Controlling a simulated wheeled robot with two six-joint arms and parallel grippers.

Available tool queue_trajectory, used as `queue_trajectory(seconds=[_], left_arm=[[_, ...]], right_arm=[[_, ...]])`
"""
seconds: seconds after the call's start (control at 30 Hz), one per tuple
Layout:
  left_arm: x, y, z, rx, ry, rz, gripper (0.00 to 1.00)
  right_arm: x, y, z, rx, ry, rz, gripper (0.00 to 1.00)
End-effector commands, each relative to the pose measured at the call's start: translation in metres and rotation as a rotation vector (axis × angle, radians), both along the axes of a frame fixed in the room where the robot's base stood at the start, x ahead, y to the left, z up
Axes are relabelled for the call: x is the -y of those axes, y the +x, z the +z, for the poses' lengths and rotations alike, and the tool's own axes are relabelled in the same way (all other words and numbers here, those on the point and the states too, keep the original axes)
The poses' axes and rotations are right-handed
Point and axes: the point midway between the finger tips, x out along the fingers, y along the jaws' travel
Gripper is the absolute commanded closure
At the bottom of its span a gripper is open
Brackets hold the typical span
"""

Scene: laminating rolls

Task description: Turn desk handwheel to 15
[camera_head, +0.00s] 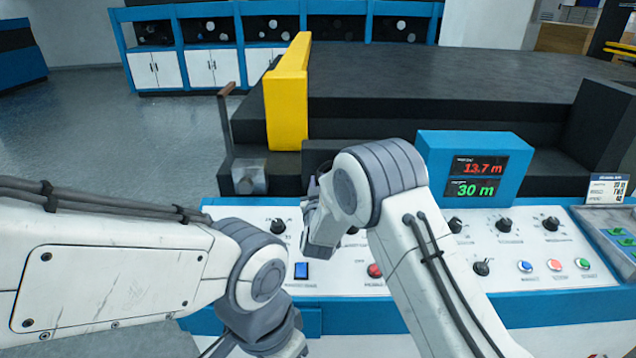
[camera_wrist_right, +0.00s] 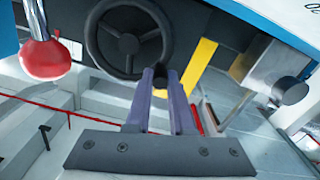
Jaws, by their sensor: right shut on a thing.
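The black handwheel (camera_wrist_right: 127,38) shows in the right wrist view, with spokes and a round rim. My right gripper (camera_wrist_right: 160,80) is shut on its small dark handle (camera_wrist_right: 159,84) at the rim's lower right. In the head view my right gripper (camera_head: 315,192) is over the desk panel, and my own right arm hides most of the wheel. The display box (camera_head: 432,166) reads 13.7 m in red (camera_head: 480,168) and 30 m in green (camera_head: 475,189). My left arm reaches in from the left, but its fingertips are out of view.
The white desk panel (camera_head: 540,252) carries black knobs, coloured buttons and a red button (camera_head: 375,270) close to my right arm. A yellow post (camera_head: 287,100) and a dark machine bed (camera_head: 430,85) stand behind. A red ball knob (camera_wrist_right: 45,58) is left of the wheel.

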Motion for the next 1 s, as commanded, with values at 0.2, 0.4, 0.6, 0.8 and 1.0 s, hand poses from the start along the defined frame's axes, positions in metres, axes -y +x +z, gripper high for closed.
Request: queue_trajectory(seconds=[0.2, 0.4, 0.6, 0.8, 1.0], left_arm=[[0.000, 0.000, -0.004, 0.000, 0.000, 0.000, 0.50], [0.000, 0.000, -0.013, 0.000, 0.000, 0.000, 0.50], [0.000, 0.000, -0.024, 0.000, 0.000, 0.000, 0.50], [0.000, 0.000, -0.033, 0.000, 0.000, 0.000, 0.50], [0.000, 0.000, -0.040, 0.000, 0.000, 0.000, 0.50]], right_arm=[[-0.001, 0.000, -0.003, 0.000, -0.044, 0.000, 1.00], [-0.003, 0.000, -0.011, 0.001, -0.160, 0.001, 1.00], [-0.004, 0.000, -0.020, 0.001, -0.334, 0.001, 1.00], [-0.004, 0.000, -0.030, -0.001, -0.525, 0.002, 1.00], [-0.001, -0.001, -0.040, -0.002, -0.716, 0.002, 1.00]])
